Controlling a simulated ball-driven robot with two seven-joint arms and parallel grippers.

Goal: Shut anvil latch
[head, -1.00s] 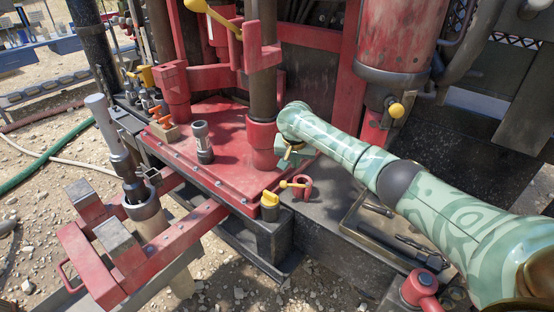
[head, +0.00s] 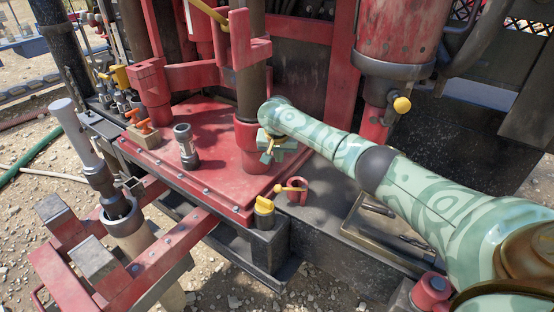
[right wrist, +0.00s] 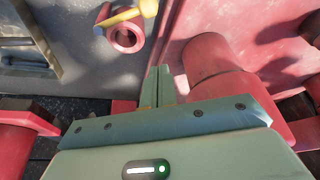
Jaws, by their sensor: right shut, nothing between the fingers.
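My right gripper (head: 268,154) is shut and empty, held above the red deck beside the collar of the dark vertical post. In the right wrist view its closed fingers (right wrist: 158,80) point away from the camera, with nothing between them. A red ring (head: 298,190) with a yellow ball-ended lever (head: 285,188) stands below and right of the gripper, near the deck's corner; the ring also shows in the right wrist view (right wrist: 122,38), left of the fingers and apart from them. I cannot tell for certain whether this is the anvil latch. My left gripper is out of view.
The red post collar (head: 250,140) is close to my right gripper. A yellow-capped piece (head: 264,206) stands at the deck corner, and a grey cylinder (head: 186,147) on the deck. A tool tray (head: 350,225) lies at right. Another yellow lever (head: 208,12) is above.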

